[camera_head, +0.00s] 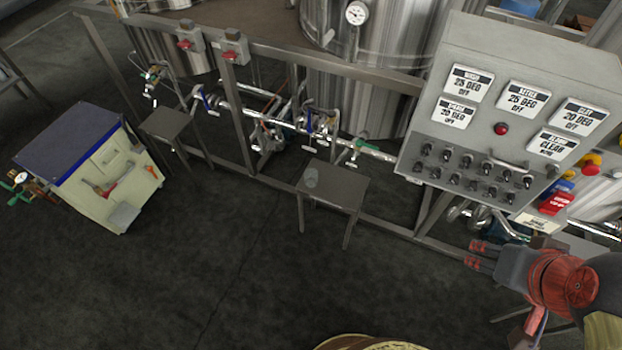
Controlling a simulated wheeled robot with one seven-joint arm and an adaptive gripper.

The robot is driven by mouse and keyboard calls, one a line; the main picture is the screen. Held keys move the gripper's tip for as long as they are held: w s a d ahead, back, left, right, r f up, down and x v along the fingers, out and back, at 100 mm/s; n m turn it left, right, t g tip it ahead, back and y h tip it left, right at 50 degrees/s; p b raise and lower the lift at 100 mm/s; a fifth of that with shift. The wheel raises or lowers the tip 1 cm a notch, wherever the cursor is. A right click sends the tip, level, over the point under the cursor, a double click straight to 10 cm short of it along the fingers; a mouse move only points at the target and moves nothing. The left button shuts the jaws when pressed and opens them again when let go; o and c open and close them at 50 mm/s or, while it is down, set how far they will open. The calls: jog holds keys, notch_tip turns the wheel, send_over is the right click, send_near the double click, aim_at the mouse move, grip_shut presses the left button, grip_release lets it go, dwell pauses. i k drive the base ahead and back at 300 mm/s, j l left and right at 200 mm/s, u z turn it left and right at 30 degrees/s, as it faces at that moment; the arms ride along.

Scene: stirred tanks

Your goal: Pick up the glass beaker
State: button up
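The glass beaker (311,177) is small and clear. It stands on the left part of a small dark metal table (340,193) near the middle of the view. My gripper (475,255) is at the lower right, below the control panel, pointing left. Its two red-tipped fingers are apart with nothing visible between them. The gripper is well to the right of the beaker and does not touch it.
A grey control panel (477,110) overhangs to the right of the table. Pipes with valves (308,128) and steel tanks (350,110) stand behind it. Another small table (166,121) and a pale cabinet (115,185) are at left.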

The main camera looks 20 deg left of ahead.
aim_at(310, 172)
jog(key=j+z, duration=0.15)
jog(key=z, duration=0.3)
jog(key=j+z, duration=0.15)
jog(key=z, duration=0.25)
jog(key=k+j+z, duration=0.15)
jog(key=j, duration=0.3)
jog(key=j+z, duration=0.15)
jog(key=j, duration=0.3)
jog(key=k+j+z, duration=0.2)
jog(key=j, duration=0.2)
jog(key=k+j+z, duration=0.15)
jog(key=j, duration=0.25)
jog(key=k+j+z, duration=0.15)
jog(key=j, duration=0.25)
jog(key=k+j, duration=0.45)
jog(key=j, duration=0.3)
